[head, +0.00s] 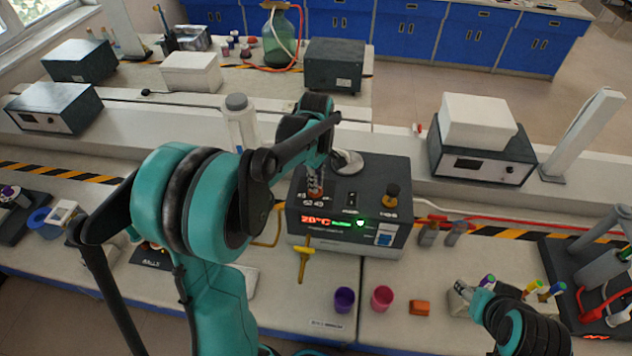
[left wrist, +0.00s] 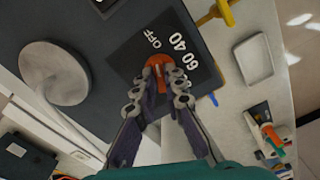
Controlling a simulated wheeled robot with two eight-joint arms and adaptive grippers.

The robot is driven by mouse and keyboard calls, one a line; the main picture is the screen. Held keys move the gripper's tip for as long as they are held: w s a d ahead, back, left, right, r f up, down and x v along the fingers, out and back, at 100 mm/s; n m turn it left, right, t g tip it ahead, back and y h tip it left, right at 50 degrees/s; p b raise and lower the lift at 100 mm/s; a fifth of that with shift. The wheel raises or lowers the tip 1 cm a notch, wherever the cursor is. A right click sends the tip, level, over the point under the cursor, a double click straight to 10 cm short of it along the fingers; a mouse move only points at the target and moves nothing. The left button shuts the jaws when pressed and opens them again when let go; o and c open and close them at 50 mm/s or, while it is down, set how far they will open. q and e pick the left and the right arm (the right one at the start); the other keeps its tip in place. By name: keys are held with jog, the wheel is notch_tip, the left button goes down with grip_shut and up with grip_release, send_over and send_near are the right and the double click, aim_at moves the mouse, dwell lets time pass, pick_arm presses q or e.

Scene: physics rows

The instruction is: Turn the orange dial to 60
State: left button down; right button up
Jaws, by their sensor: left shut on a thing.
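The orange dial (left wrist: 157,66) is on the dark face of the heating device (head: 340,222), with OFF, 40 and 60 printed around it. My left gripper (left wrist: 160,80) is shut on the dial, with a finger on each side of it. In the head view, my left gripper (head: 315,180) reaches down onto the device's top left, and only a little of the orange dial (head: 316,193) shows under the fingers. The fingers hide part of the dial, so I cannot tell its exact setting.
A black-and-yellow knob (head: 391,195) and a switch (head: 351,200) sit beside the dial, above a lit display (head: 330,221). A round metal plate (left wrist: 54,73) lies behind. Purple (head: 344,299) and pink (head: 382,298) cups stand in front on the bench.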

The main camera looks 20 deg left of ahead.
pick_arm(q)
jog(key=shift+s+f, duration=0.1)
jog(key=m, duration=0.4)
jog(key=shift+m, duration=0.4)
jog(key=m, duration=0.4)
jog(key=shift+s+m, duration=0.1)
jog(key=shift+m, duration=0.2)
jog(key=m, duration=0.4)
jog(key=shift+m, duration=2)
jog(key=c, duration=1.1)
grip_release()
jog(key=shift+o, duration=0.2)
jog(key=shift+a, duration=0.1)
